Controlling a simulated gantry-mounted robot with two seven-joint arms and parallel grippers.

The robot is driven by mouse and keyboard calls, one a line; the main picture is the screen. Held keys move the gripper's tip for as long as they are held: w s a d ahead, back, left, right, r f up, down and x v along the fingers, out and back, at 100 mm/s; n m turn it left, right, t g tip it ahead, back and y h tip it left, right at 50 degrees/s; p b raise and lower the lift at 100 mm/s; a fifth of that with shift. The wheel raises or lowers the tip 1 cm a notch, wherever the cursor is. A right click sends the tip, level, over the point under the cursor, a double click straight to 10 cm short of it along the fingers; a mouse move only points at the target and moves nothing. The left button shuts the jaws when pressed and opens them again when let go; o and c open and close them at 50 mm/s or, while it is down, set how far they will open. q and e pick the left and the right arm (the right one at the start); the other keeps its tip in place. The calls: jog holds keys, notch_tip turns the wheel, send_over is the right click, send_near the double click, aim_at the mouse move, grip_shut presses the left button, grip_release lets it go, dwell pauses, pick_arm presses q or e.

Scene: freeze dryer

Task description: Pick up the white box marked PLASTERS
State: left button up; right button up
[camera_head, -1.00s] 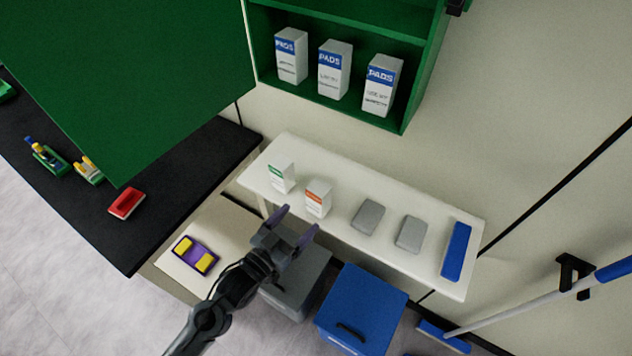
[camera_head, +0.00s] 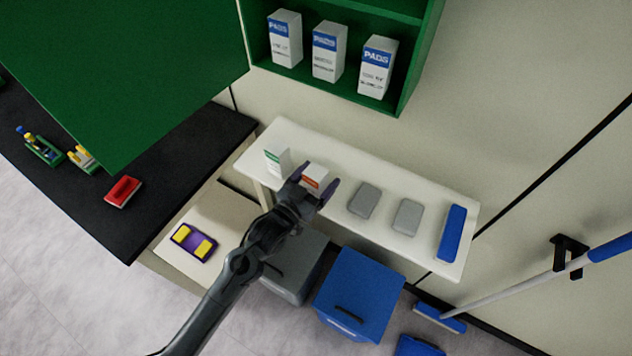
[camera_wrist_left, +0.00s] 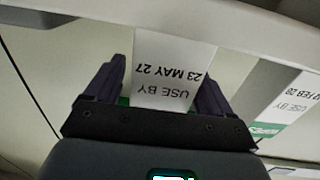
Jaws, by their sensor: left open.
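Two small white boxes stand on the white shelf (camera_head: 385,176). In the left wrist view a white box face reading "USE BY 23 MAY 27" upside down (camera_wrist_left: 172,70) stands between the open fingers (camera_wrist_left: 165,75). The green-banded box shows at right there (camera_wrist_left: 283,100). My right gripper is not in view.
Two grey blocks (camera_head: 364,200) and a blue bar (camera_head: 453,233) lie farther right on the shelf. A green cabinet above holds PADS boxes (camera_head: 328,52). Grey and blue bins (camera_head: 358,303) stand below. A dark counter (camera_head: 165,170) is at left.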

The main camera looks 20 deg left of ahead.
pick_arm(q)
jog(key=shift+w+d, duration=0.15)
jog(key=shift+w, duration=0.35)
jog(key=shift+c, duration=0.5)
jog(key=c, duration=0.9)
jog(key=shift+r, duration=0.15)
jog(key=shift+c, duration=0.2)
